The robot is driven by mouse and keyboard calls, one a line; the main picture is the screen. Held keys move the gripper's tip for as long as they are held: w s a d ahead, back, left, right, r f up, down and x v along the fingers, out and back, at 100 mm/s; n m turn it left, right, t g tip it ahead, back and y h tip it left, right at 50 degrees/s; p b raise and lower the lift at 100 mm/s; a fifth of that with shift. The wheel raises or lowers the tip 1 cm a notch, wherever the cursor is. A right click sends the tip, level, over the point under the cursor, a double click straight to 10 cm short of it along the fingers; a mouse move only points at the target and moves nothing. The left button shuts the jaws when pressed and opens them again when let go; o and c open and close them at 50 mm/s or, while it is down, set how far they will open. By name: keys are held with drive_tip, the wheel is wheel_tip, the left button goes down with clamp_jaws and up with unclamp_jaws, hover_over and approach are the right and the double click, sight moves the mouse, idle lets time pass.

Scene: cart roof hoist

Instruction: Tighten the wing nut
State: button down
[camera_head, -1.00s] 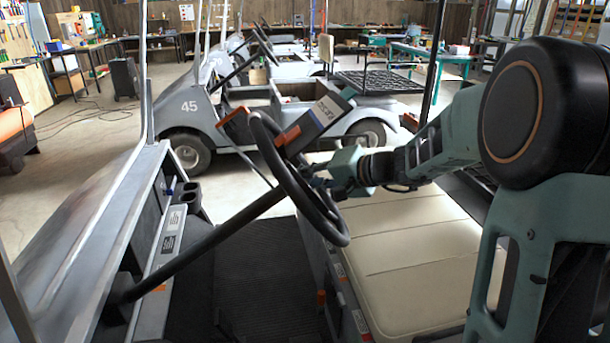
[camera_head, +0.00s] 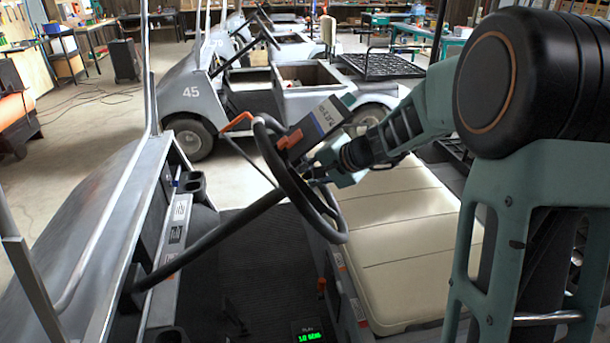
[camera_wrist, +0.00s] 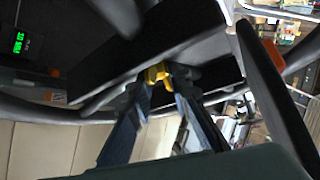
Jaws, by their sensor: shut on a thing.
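The yellow wing nut (camera_wrist: 155,75) shows in the wrist view between my fingertips, under a dark part beside the steering wheel. My gripper (camera_wrist: 154,80) is shut on it, with one finger on each side. In the head view my gripper (camera_head: 314,171) reaches in from the right, just behind the rim of the black steering wheel (camera_head: 283,178). The wing nut cannot be made out there. A dark box with a label and orange corners (camera_head: 322,117) sits above my gripper at the wheel.
A cream seat (camera_head: 405,240) lies below my arm. The grey dashboard (camera_head: 130,220) is at left, with a roof post (camera_head: 150,70) rising from it. A green-lit display (camera_head: 309,335) is on the floor side. Another cart (camera_head: 195,95) stands behind.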

drive_tip(key=shift+d+f, duration=0.1)
drive_tip(key=shift+f, duration=0.1)
drive_tip(key=c, duration=1.8)
unclamp_jaws()
drive_tip(key=shift+r, duration=0.15)
drive_tip(key=shift+o, duration=0.2)
drive_tip(key=v, duration=1.2)
